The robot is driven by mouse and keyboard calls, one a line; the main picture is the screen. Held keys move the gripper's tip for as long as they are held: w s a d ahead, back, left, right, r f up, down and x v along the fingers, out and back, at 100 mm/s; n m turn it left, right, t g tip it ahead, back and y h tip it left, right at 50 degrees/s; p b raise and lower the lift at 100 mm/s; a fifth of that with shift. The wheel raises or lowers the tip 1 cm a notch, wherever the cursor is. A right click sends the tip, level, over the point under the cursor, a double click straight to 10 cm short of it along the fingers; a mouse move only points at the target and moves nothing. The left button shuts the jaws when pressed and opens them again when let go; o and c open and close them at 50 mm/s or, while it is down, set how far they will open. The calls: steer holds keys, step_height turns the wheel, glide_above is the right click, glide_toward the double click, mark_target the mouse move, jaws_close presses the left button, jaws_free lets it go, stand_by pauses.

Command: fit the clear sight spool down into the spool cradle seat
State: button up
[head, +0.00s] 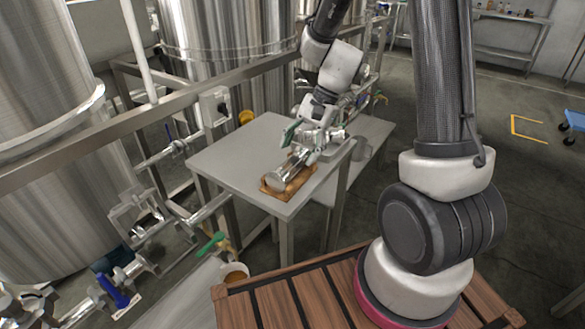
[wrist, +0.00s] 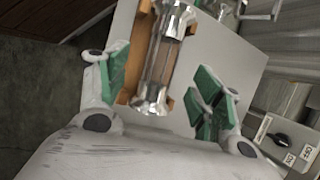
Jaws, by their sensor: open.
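The clear sight spool (wrist: 168,60) has a see-through middle and shiny metal ends. It lies on its side along the brown spool cradle (wrist: 136,62), between my gripper's green fingers in the wrist view. In the head view the spool (head: 279,180) and the cradle (head: 290,193) are at the table's front corner. My gripper (head: 302,146) is open above the far end of the spool. In the wrist view my gripper (wrist: 160,88) shows gaps on both sides of the spool. I cannot tell whether the spool is fully down in the seat.
The grey table (head: 238,152) is clear left of the cradle. Metal rails and a large steel tank (head: 45,150) stand to the left. A valve with a green handle (head: 211,243) is below the table's left side. Metal fittings (head: 337,134) are near the gripper.

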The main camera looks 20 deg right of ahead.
mark_target(293, 161)
steer(key=x, duration=0.5)
steer(key=shift+w+f, duration=0.15)
steer(key=shift+f, duration=0.05)
steer(key=shift+r, duration=0.1)
steer(key=c, duration=1.4)
